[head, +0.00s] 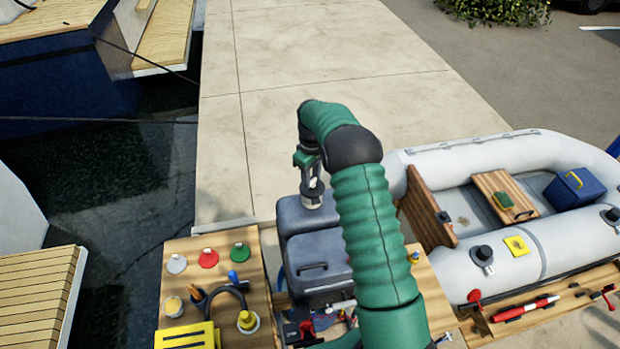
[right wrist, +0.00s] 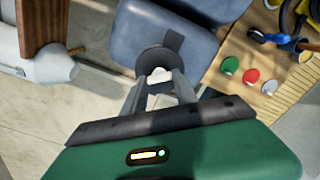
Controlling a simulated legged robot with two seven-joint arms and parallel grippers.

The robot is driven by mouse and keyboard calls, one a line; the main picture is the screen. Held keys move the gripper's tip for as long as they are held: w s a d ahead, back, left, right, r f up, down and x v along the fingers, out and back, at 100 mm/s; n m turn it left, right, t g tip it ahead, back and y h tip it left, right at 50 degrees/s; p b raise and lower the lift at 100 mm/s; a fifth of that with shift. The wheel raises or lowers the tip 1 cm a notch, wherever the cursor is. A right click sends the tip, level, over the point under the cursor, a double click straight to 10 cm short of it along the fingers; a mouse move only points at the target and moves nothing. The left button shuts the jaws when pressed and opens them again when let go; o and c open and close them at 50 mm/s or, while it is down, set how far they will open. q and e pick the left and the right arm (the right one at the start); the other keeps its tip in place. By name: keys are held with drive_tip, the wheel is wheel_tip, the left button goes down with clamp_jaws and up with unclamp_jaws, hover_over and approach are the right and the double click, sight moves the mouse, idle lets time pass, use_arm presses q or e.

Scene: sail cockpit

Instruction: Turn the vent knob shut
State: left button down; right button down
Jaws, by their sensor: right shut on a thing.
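The vent knob, a small pale cap, shows between the fingertips in the right wrist view (right wrist: 159,77). It stands on a dark round base (right wrist: 165,60) on a blue-grey case. My right gripper (head: 312,190) comes down from above onto the far part of the case (head: 295,215) and is shut on the knob. In the head view the fingers and wrist hide most of the knob, so its turn angle cannot be told. My left gripper is not in view.
A wooden board (head: 175,250) at left holds several coloured discs, a yellow box (head: 187,337) and a dark curved handle. A grey inflatable dinghy (head: 570,240) with a blue box (head: 580,188) lies at right. Bare concrete (head: 330,50) stretches behind.

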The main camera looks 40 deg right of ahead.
drive_tip(key=m, duration=0.3)
drive_tip(key=shift+d+m, duration=0.15)
drive_tip(key=shift+m, duration=0.15)
drive_tip(key=shift+s+m, duration=0.1)
drive_tip(key=shift+m, duration=1.7)
drive_tip(key=c, duration=1)
unclamp_jaws()
drive_tip(key=shift+s, duration=0.1)
drive_tip(key=shift+o, duration=0.2)
